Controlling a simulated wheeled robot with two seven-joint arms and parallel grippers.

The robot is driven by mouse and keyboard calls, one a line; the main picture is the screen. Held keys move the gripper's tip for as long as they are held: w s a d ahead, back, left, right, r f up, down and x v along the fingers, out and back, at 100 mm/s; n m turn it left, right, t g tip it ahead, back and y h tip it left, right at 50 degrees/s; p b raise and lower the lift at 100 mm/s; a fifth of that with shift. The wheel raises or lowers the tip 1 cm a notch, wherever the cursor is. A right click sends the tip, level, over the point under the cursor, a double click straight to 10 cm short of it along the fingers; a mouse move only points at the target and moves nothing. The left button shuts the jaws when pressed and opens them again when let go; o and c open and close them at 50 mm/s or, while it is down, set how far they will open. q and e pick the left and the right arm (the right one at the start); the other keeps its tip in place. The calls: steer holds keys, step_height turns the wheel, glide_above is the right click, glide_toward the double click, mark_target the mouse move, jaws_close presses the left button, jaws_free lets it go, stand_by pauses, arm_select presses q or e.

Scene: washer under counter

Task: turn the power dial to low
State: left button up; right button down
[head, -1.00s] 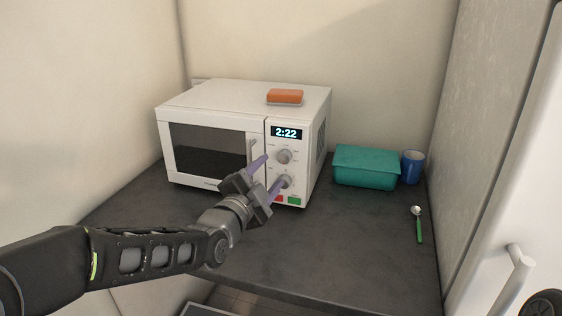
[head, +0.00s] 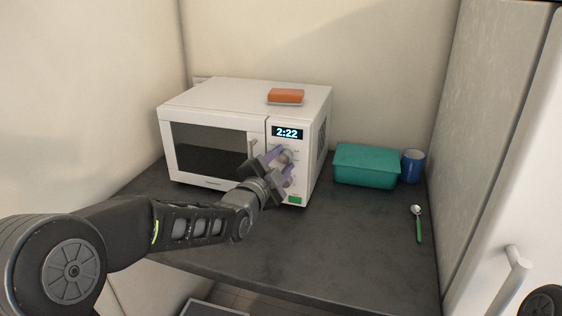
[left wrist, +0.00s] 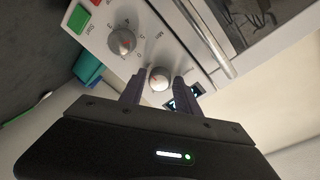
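The white microwave (head: 212,101) stands on the counter with its control panel on the right. Its upper dial (head: 287,157), just below the 2:22 display, is partly hidden by my left gripper (head: 280,164). In the left wrist view this dial (left wrist: 159,78) sits between the two purple fingertips, with a small gap on each side. My left gripper is open around or just in front of it; I cannot tell the exact depth. The lower, numbered dial (left wrist: 121,42) lies outside the fingers. Small print around the upper dial is unreadable. My right gripper is out of view.
A teal box (head: 366,167), a blue mug (head: 412,166) and a green-handled spoon (head: 418,224) are to the right. The microwave door handle (left wrist: 206,37) is close to the gripper. The front counter is clear.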

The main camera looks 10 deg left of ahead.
arm_select(q)
jaws_close()
stand_by(0.3)
